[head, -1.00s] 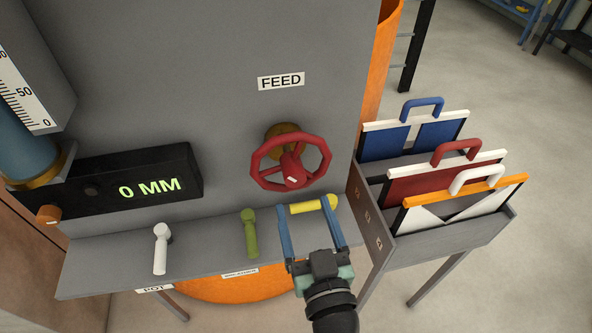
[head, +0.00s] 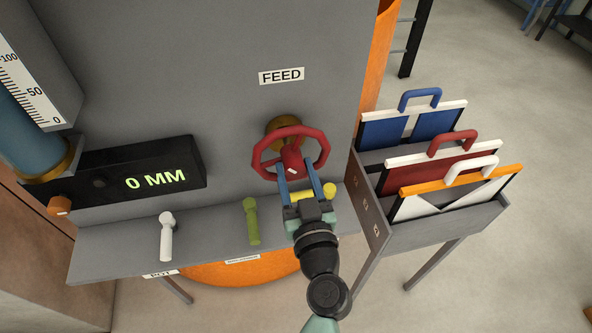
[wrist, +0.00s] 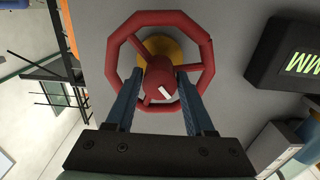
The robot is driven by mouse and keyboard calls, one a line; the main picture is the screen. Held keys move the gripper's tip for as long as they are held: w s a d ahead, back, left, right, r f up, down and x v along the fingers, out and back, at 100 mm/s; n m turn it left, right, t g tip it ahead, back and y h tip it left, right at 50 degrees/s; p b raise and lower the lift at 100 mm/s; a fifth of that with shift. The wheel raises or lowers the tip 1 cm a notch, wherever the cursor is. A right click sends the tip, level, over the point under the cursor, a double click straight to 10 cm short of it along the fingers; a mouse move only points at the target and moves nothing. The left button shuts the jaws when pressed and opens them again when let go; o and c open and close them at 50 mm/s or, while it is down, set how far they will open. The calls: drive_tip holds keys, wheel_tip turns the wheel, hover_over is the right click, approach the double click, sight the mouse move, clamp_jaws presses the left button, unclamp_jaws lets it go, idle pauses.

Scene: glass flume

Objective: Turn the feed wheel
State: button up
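The red feed wheel (head: 290,153) is mounted on the grey panel below the FEED label (head: 281,76). It has an octagonal rim, spokes and a red hub with a white mark. My gripper (head: 296,172) is at the wheel's lower part in the head view, its blue fingers pointing at the hub. In the wrist view the wheel (wrist: 157,16) fills the upper middle, and my two fingers (wrist: 158,72) stand apart on either side of the hub, overlapping the rim. The gap between them shows the hub; I cannot tell whether they touch it.
A grey shelf below the panel carries a white handle (head: 167,235), a green handle (head: 251,221) and a yellow handle (head: 328,191). A black display (head: 110,178) reads 0 MM at left. A rack (head: 430,227) with blue, red and white-orange gates stands close at right.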

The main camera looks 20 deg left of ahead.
clamp_jaws()
idle(1.1)
